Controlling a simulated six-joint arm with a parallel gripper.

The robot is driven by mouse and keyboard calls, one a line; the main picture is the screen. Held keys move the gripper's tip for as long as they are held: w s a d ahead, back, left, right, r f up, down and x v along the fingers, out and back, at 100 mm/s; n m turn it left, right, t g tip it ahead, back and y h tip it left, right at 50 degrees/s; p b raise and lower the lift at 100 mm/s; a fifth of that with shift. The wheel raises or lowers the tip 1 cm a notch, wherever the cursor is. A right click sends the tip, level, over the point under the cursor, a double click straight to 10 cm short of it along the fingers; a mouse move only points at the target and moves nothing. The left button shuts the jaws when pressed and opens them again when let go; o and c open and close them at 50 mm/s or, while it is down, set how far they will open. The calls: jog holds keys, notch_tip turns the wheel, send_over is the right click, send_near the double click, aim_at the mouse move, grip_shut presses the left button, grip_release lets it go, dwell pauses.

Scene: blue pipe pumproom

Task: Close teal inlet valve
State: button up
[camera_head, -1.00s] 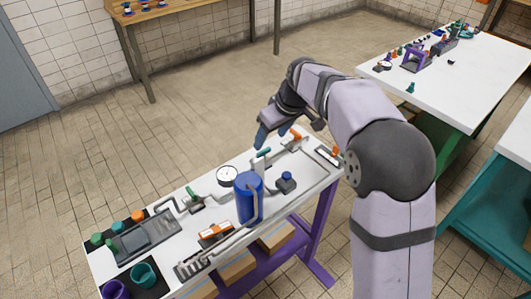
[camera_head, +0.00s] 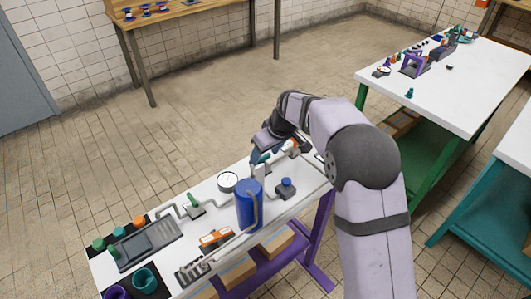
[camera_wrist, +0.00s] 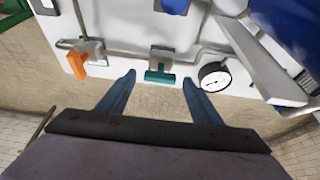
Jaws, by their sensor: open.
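The teal inlet valve has a T-shaped teal handle (camera_wrist: 160,76) on a grey block, on the pipe along the white bench top. In the wrist view it is at upper middle, in line with the gap between my fingertips. In the head view the teal handle (camera_head: 263,158) shows just beside my fingers. My gripper (camera_wrist: 159,80) is open and empty, with one blue finger on each side of the handle in the picture. I cannot tell how far above or short of the handle the fingertips are. In the head view my gripper (camera_head: 256,153) partly hides the valve area.
A round white gauge (camera_wrist: 214,76) stands close right of the valve in the wrist view, and an orange-handled valve (camera_wrist: 77,64) is to the left. A tall blue cylinder (camera_head: 249,204) stands nearby on the bench. A green-handled valve (camera_head: 194,202) is farther left.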

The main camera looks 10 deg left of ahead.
jog(key=shift+c, duration=0.6)
jog(key=c, duration=0.9)
jog(key=shift+c, duration=0.2)
jog(key=shift+r+m, duration=0.1)
jog(key=shift+m, duration=0.2)
jog(key=m+t+h+p, duration=0.1)
jog(key=m+p, duration=0.1)
jog(key=m, duration=0.1)
jog(key=shift+s+a, duration=0.1)
jog(key=shift+a, duration=0.1)
jog(key=m, duration=0.2)
jog(key=m+h, duration=0.1)
jog(key=m, duration=0.1)
jog(key=m+h+b, duration=0.1)
jog(key=shift+a+m, duration=0.25)
jog(key=shift+m, duration=0.15)
jog(key=m+h, duration=0.2)
jog(key=m, duration=0.2)
jog(key=shift+a+m+b, duration=0.15)
jog(key=shift+m+b, duration=0.15)
jog(key=shift+m+g+h+p, duration=0.5)
jog(key=shift+m+h+p, duration=0.25)
jog(key=shift+m, duration=1.25)
